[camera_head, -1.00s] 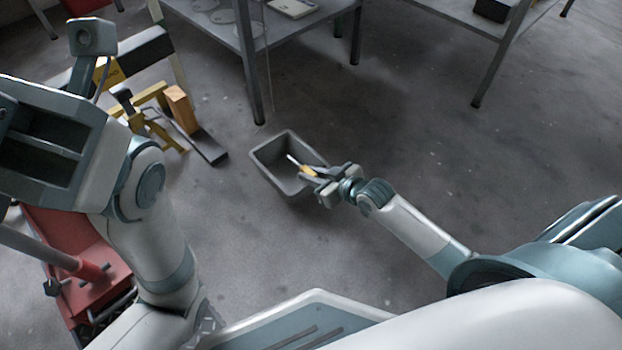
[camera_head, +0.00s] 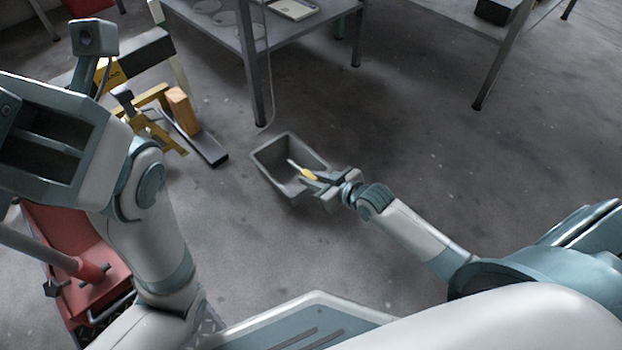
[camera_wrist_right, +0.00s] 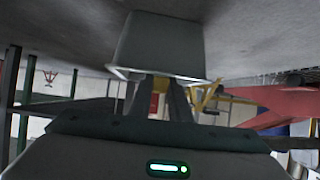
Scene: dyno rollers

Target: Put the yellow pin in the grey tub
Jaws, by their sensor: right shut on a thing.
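The yellow pin (camera_head: 308,174) has a yellow body and a pale tip. My right gripper (camera_head: 312,181) is shut on it and holds it over the grey tub (camera_head: 262,167), near the tub's right side. The pin's tip points up and left, across the opening. The tub is an open rectangular bin. In the right wrist view the tub (camera_wrist_right: 160,42) is just beyond the fingers (camera_wrist_right: 160,100), and a bit of yellow shows between them. I cannot tell the pin's height over the tub floor.
A grey metal table (camera_head: 300,33) stands behind the tub, and another (camera_head: 505,25) is at the back right. Yellow stands with an orange block (camera_head: 182,110) and a dark bar are at the left. A red machine (camera_head: 75,250) is at lower left. The floor right of the tub is clear.

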